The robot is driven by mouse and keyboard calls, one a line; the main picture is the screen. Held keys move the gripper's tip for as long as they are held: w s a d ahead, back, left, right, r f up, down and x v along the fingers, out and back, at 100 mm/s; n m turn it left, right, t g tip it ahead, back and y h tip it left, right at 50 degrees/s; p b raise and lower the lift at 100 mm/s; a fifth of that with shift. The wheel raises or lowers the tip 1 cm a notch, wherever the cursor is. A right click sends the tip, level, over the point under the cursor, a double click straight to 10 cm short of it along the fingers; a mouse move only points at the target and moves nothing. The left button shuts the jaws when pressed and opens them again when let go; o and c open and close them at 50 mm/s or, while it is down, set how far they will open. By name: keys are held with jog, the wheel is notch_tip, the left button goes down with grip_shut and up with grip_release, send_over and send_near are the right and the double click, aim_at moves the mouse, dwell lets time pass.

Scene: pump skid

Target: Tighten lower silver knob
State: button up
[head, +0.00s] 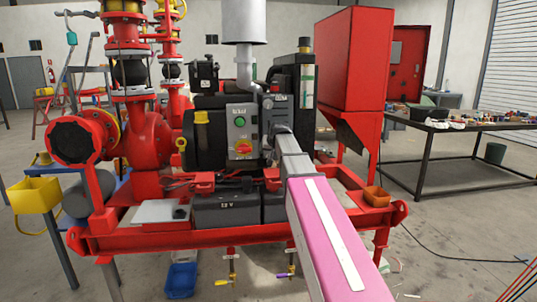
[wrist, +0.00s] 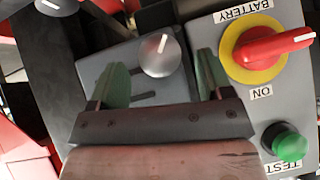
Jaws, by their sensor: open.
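In the wrist view a round silver knob (wrist: 158,58) with a white pointer line stands on a dark grey plate. My gripper (wrist: 160,66) is open, with one green finger on each side of this knob and a visible gap to both. A second silver knob (wrist: 56,5) is cut off at the top left. The panel labels appear upside down here; I cannot tell for sure which knob is the lower one. In the head view my gripper (head: 281,130) is small at the engine's front, and my arm hides the knobs.
A red switch on a yellow disc (wrist: 268,42) and a green TEST button (wrist: 285,140) lie close right of my gripper in the wrist view. In the head view the grey control box (head: 241,132) is left of my gripper. A red hopper (head: 341,60) stands right.

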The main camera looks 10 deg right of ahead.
aim_at(268, 153)
jog(key=shift+x, duration=1.1)
jog(key=c, duration=0.9)
jog(key=shift+c, duration=0.2)
jog(key=shift+a+n+h, duration=0.1)
jog(key=shift+n+h, duration=0.5)
jog(key=shift+h, duration=0.55)
jog(key=shift+a+n+h, duration=0.15)
jog(key=shift+n+h, duration=0.45)
jog(key=shift+h, duration=0.55)
